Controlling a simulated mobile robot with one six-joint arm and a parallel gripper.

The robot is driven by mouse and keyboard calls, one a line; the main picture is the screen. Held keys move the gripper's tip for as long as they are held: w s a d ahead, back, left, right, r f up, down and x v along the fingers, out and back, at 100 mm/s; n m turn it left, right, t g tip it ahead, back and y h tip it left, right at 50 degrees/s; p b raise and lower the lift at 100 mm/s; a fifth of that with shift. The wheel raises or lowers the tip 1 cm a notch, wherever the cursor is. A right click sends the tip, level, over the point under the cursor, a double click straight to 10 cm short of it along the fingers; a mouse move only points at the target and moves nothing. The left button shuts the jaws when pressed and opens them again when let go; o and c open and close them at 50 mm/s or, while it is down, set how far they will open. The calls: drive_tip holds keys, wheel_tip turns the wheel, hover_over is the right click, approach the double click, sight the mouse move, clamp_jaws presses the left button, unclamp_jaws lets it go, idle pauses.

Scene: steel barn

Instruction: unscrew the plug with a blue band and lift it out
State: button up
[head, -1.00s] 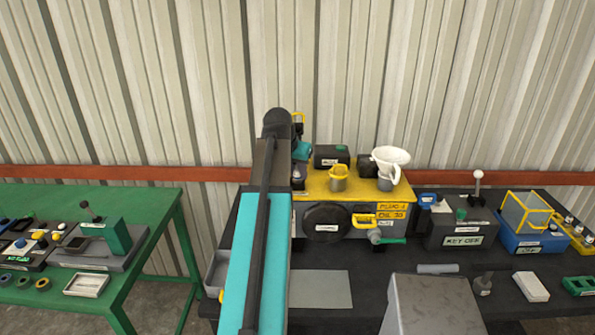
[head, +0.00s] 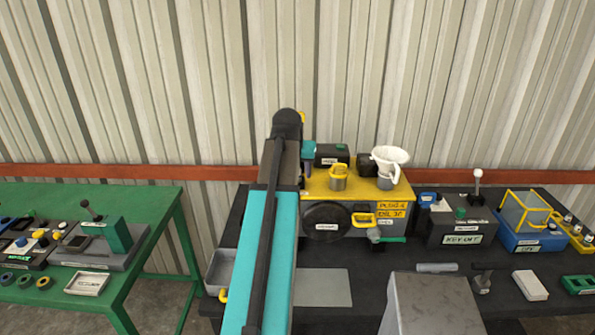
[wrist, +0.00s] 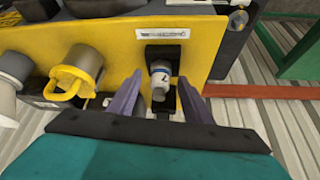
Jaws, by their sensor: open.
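The plug (wrist: 161,78), a small pale grey cylinder with what looks like a narrow blue band, stands in a black square seat on the yellow top plate (wrist: 115,50). In the wrist view my gripper (wrist: 161,92) is open, with one dark finger on each side of the plug and a gap on both sides. Its fingers appear apart from the plug; how deep they reach I cannot tell. In the head view my arm hides the plug, and the yellow-topped machine (head: 350,185) shows to the right of the arm.
A grey cap with a yellow loop handle (head: 338,177) stands near the plug; it also shows in the wrist view (wrist: 75,75). A white funnel (head: 390,160) is farther right. A black box (head: 331,154) stands behind. A grey tray (head: 220,270) lies left of my arm.

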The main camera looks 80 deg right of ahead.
drive_tip(key=b+v, duration=0.4)
drive_tip(key=v, duration=0.9)
drive_tip(key=shift+a+r+b, duration=0.2)
drive_tip(key=shift+r+b, duration=0.15)
idle(0.7)
